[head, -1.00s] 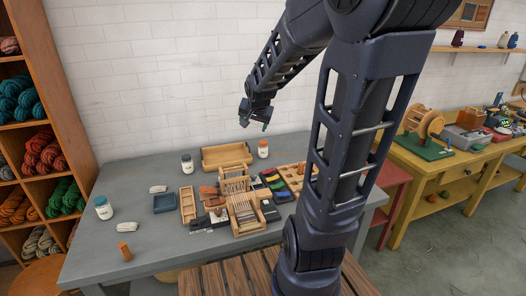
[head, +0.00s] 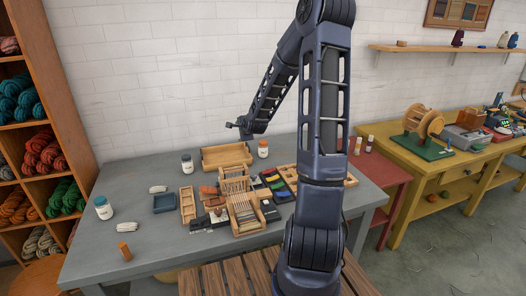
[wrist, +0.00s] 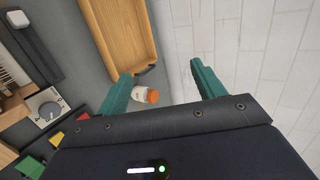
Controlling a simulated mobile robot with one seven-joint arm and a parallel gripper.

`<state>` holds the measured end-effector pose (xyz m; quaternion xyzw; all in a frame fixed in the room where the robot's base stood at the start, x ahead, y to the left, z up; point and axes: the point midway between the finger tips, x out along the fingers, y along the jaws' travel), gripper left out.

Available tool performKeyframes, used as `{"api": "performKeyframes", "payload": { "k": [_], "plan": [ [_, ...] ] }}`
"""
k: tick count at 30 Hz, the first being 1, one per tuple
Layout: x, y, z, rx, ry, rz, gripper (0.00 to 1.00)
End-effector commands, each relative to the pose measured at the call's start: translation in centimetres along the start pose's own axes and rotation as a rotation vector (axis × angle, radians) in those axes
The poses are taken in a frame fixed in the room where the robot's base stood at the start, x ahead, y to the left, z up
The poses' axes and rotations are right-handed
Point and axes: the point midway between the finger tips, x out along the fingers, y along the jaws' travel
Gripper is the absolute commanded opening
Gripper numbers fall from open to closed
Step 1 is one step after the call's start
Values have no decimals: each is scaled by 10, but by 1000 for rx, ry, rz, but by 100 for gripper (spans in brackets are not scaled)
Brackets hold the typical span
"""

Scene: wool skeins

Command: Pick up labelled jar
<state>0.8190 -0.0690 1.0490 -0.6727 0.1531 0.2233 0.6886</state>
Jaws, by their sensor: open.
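A white labelled jar with an orange lid (head: 263,149) stands upright at the back of the grey table, right of the wooden tray; it also shows in the wrist view (wrist: 141,94), beside the left finger. Another labelled jar with a dark lid (head: 187,165) stands left of the tray. A third labelled jar with a teal lid (head: 104,209) stands near the table's left edge. My gripper (head: 231,125) is open and empty above the back of the table. In the wrist view its green fingers (wrist: 160,72) are wide apart, with the orange-lidded jar below them.
The wooden tray (head: 205,159) lies at the back, close to the white wall.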

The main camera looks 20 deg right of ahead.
Motion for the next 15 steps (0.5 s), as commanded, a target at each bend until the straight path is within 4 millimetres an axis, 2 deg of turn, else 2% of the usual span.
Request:
{"api": "performKeyframes", "payload": {
  "k": [1, 6, 15],
  "plan": [
    [11, 4, -5, 63, -2, -19, 68],
    [42, 8, -17, 286, -12, -111, 68],
    [83, 14, -49, 704, -32, -290, 68]
  ]
}}
